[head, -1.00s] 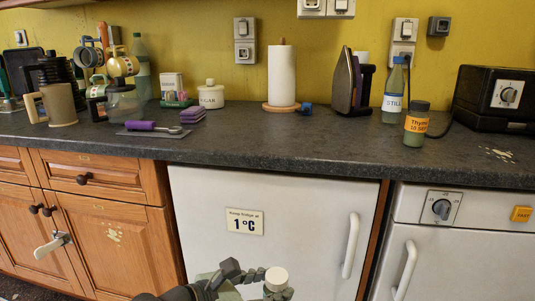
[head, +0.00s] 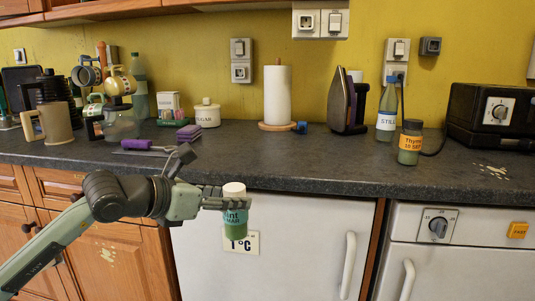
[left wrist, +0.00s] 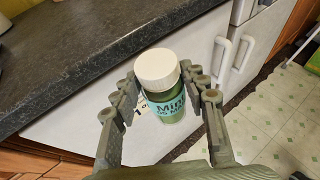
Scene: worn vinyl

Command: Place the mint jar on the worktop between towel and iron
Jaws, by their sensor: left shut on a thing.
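The mint jar (head: 235,222) is green with a white lid and a light-blue label. My left gripper (head: 228,200) is shut on it and holds it upright in front of the white fridge door, just below the worktop's front edge. The left wrist view also shows the jar (left wrist: 166,104) between the fingers. The worktop (head: 320,172) is dark and speckled. The paper towel roll (head: 277,96) stands upright at the back on a wooden base. The iron (head: 341,104) stands on its heel to the right of it. My right gripper is not in view.
A small blue thing (head: 300,127) lies beside the towel base. Right of the iron stand a water bottle (head: 387,112) and a thyme jar (head: 410,143). A sugar pot (head: 207,113) and purple sponges (head: 188,134) are on the left. The worktop's front middle is clear.

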